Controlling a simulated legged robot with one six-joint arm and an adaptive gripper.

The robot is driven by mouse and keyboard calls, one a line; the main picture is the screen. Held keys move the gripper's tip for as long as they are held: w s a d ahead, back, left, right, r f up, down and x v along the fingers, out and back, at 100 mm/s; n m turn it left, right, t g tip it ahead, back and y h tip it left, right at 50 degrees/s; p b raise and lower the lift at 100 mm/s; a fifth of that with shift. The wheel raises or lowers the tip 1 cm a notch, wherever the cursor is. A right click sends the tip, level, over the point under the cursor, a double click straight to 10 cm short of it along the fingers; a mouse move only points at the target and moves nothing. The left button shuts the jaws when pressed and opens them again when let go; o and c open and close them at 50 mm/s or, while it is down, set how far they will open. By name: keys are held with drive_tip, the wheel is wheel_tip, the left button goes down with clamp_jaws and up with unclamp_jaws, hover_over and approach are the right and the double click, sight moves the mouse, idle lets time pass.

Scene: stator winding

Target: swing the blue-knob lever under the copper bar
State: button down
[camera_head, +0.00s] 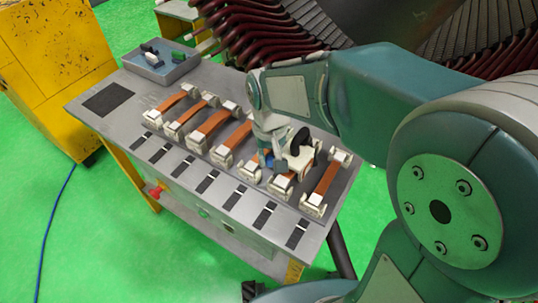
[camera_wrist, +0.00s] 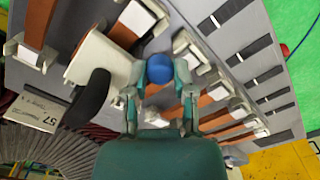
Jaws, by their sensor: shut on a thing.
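The blue knob (camera_wrist: 160,68) of the lever sits between the two fingers of my gripper (camera_wrist: 158,82) in the wrist view, and the fingers are shut on it. In the head view my gripper (camera_head: 273,158) reaches down over the bench with the blue knob (camera_head: 265,158) just showing at its tip. A cream block with a black handle (camera_wrist: 92,98) stands beside the gripper; it also shows in the head view (camera_head: 303,155). A copper bar (camera_wrist: 126,36) runs close beyond the knob. The lever's shaft is mostly hidden by the fingers.
Several copper bars in cream holders, such as one at the right (camera_head: 326,180), lie across the grey bench (camera_head: 160,185). A grey tray (camera_head: 183,66) stands at the far left corner. The large stator (camera_head: 310,25) rises behind the bench. A yellow cabinet (camera_head: 60,75) stands left.

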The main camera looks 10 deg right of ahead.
drive_tip(key=n, duration=0.1)
drive_tip(key=d+n, duration=0.1)
drive_tip(key=n, duration=0.1)
drive_tip(key=shift+s+d+f, duration=0.1)
drive_tip(key=shift+s, duration=0.25)
drive_tip(key=n, duration=0.1)
drive_tip(key=d+n, duration=0.1)
drive_tip(key=n, duration=0.2)
drive_tip(key=d+n, duration=0.1)
drive_tip(key=n, duration=0.1)
drive_tip(key=shift+d+n, duration=0.1)
drive_tip(key=shift+n, duration=0.2)
drive_tip(key=shift+w+d+n, duration=0.1)
drive_tip(key=shift+d+n, duration=0.15)
drive_tip(key=shift+n, duration=0.5)
drive_tip(key=shift+d+n, duration=0.2)
drive_tip(key=shift+n, duration=0.55)
drive_tip(key=shift+c, duration=2.2)
unclamp_jaws()
drive_tip(key=shift+w, duration=0.1)
